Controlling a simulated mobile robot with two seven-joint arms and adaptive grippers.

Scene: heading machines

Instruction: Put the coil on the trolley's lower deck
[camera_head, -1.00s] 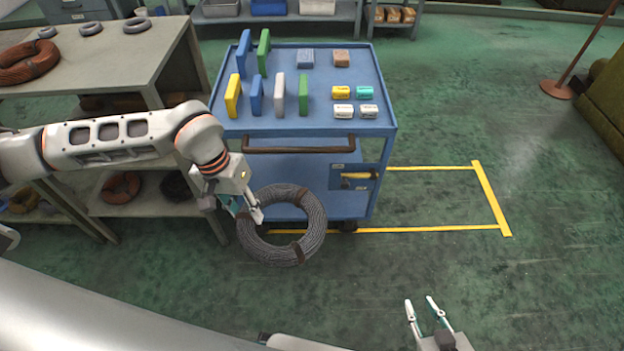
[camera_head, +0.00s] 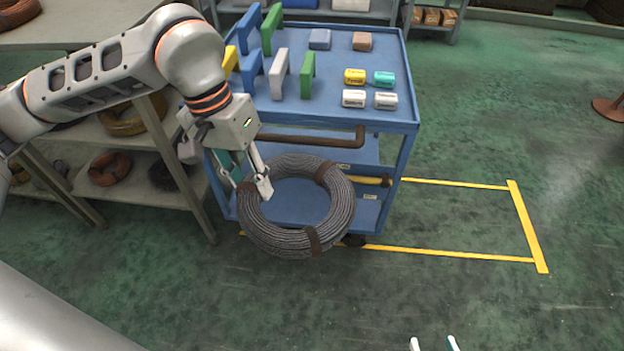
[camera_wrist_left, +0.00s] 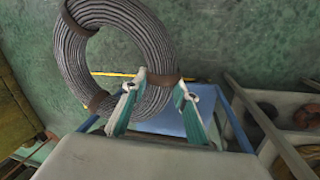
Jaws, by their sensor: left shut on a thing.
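The coil (camera_head: 342,215) is a thick ring of dark grey wire with brown bands. My left gripper (camera_head: 250,187) is shut on the left part of its ring and holds it tilted off the floor, at the trolley's near side. The coil also shows in the left wrist view (camera_wrist_left: 155,48), with the fingers at its rim. The blue trolley (camera_head: 330,92) stands behind it. Its lower deck (camera_head: 370,213) is partly hidden by the coil; some blue shows through the hole. Only the tips of my right gripper (camera_head: 433,344) show at the bottom edge, apart and empty.
The trolley's top holds several coloured blocks and small packs. A brown handle (camera_head: 320,140) crosses its near side above the coil. A shelf (camera_head: 130,185) with other coils stands close on the left. The green floor to the right is clear around yellow lines (camera_head: 450,253).

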